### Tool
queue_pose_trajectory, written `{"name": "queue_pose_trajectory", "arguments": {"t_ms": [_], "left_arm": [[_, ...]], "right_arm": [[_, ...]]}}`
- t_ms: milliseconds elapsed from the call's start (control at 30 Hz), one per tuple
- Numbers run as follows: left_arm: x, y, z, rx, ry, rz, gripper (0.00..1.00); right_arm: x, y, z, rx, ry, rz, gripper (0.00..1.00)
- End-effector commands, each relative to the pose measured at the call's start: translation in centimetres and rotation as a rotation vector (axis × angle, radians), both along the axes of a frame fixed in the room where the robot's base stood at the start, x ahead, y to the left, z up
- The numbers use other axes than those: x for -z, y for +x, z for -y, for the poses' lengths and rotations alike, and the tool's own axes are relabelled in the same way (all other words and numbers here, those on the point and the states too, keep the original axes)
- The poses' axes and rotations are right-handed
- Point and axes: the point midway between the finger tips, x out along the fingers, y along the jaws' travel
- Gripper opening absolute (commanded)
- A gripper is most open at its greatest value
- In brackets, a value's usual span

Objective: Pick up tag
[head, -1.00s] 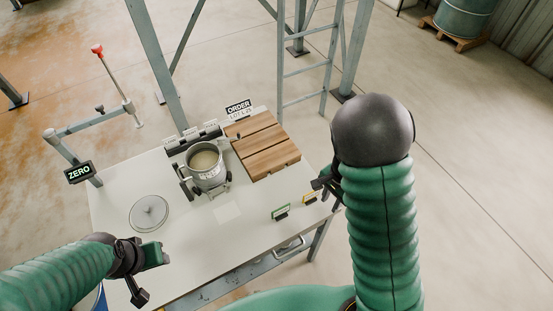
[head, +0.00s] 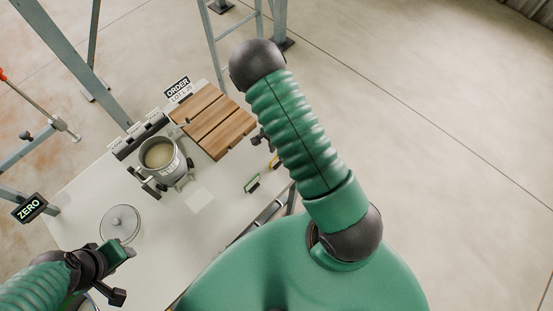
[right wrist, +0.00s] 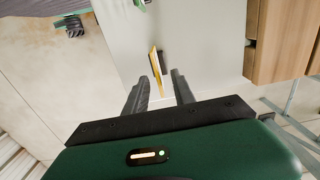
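A small yellow tag (right wrist: 153,60) on a dark base stands on the table. In the right wrist view it lies ahead of and partly between the fingers of my right gripper (right wrist: 159,84), which is open; I cannot tell if it touches them. In the head view the yellow tag (head: 273,161) is partly hidden by my right arm. A green tag (head: 252,184) stands to its left, nearer the table's front edge. My left gripper (head: 125,272) is open and empty over the table's front left.
A pot (head: 161,157) stands mid-table beside a wooden slatted board (head: 213,122). A black rack (head: 141,137) with white labels is behind. A round lid (head: 120,224) and a white square (head: 200,199) lie in front. A ZERO display (head: 29,208) is at left.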

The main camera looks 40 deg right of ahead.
Motion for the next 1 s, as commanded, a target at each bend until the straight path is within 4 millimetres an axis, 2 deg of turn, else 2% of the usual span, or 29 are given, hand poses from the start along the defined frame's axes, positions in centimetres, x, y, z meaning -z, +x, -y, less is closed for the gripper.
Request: {"name": "queue_pose_trajectory", "arguments": {"t_ms": [100,200,300,500,733,1000], "left_arm": [[-1.0,0.0,0.0,0.000,0.000,0.000,0.44],[-1.1,0.0,0.0,0.000,0.000,0.001,0.44],[-1.1,0.0,0.0,0.000,0.000,0.000,0.44],[-1.0,0.0,0.0,0.000,0.000,0.000,0.44],[-1.0,0.0,0.0,0.000,0.000,0.000,0.44],[-1.0,0.0,0.0,0.000,0.000,0.000,0.44]], "right_arm": [[1.8,-0.2,-0.1,0.002,0.002,-0.004,0.31],[3.7,0.0,-0.1,0.001,0.001,-0.001,0.31],[4.5,0.1,-0.1,0.000,0.002,0.000,0.31],[4.6,0.2,-0.1,0.000,0.001,0.001,0.30],[4.6,0.1,-0.1,0.000,0.001,0.001,0.00],[4.6,0.1,-0.1,-0.001,0.001,0.001,0.00]]}}
